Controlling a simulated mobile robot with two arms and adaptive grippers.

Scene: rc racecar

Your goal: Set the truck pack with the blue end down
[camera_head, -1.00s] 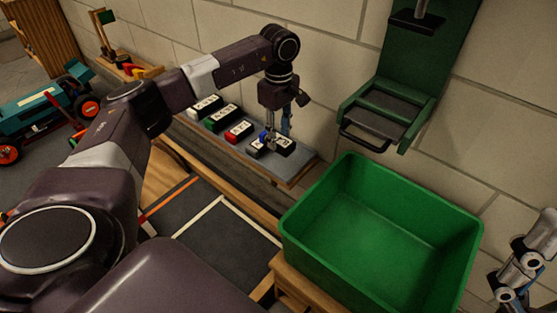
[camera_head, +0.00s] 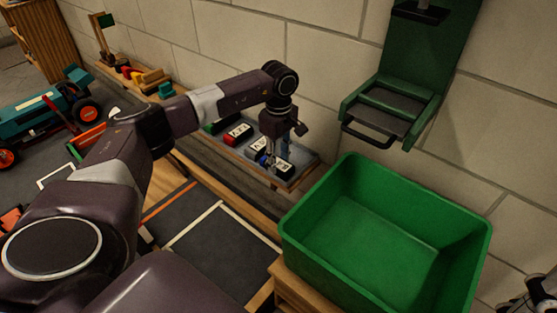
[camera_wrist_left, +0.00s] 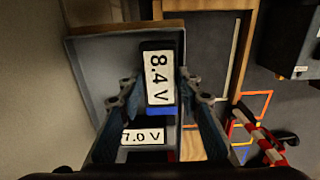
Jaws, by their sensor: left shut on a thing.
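A dark pack with a white "8.4 V" label (camera_wrist_left: 158,75) and a blue end (camera_wrist_left: 161,111) is between the fingers of my left gripper (camera_wrist_left: 158,93). In the head view this pack (camera_head: 284,166) lies label up, about level, with its blue end to the left. My left gripper (camera_head: 269,160) is shut on it. The pack is over the right part of the grey tray (camera_wrist_left: 95,68); I cannot tell whether it touches the tray.
A "7.0 V" pack (camera_wrist_left: 143,136) and a red-ended pack (camera_head: 237,133) stand in the tray beside the held one. A green bin (camera_head: 385,240) is at the front right. A green wall bracket (camera_head: 395,105) hangs behind it. A teal vehicle (camera_head: 40,110) is at the left.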

